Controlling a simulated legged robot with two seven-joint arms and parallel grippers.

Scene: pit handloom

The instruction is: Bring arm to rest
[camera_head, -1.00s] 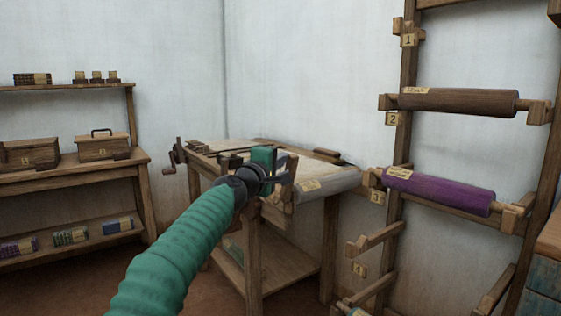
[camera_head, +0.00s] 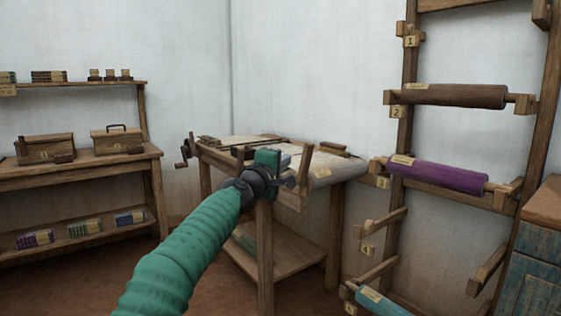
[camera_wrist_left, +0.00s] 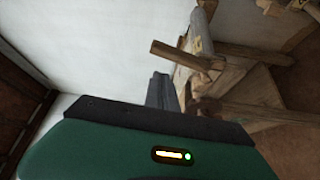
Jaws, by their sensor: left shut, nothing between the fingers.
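My left arm, in a green sleeve, reaches from the bottom of the head view toward the wooden work table. My left gripper (camera_head: 291,172) appears in front of the table's near right part; whether it touches the table cannot be told. It is shut and empty. In the left wrist view its dark fingers (camera_wrist_left: 161,92) stand together in front of a pale wall, beside blurred wooden frame parts. My right gripper is not in view.
The work table (camera_head: 290,262) carries a white roll (camera_head: 335,172) and has a crank at its left. A wall rack (camera_head: 408,65) at right holds brown (camera_head: 455,95), purple (camera_head: 438,176) and teal (camera_head: 380,302) rolls. Shelves (camera_head: 85,170) with wooden boxes stand at left. A blue cabinet (camera_head: 535,260) is at far right.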

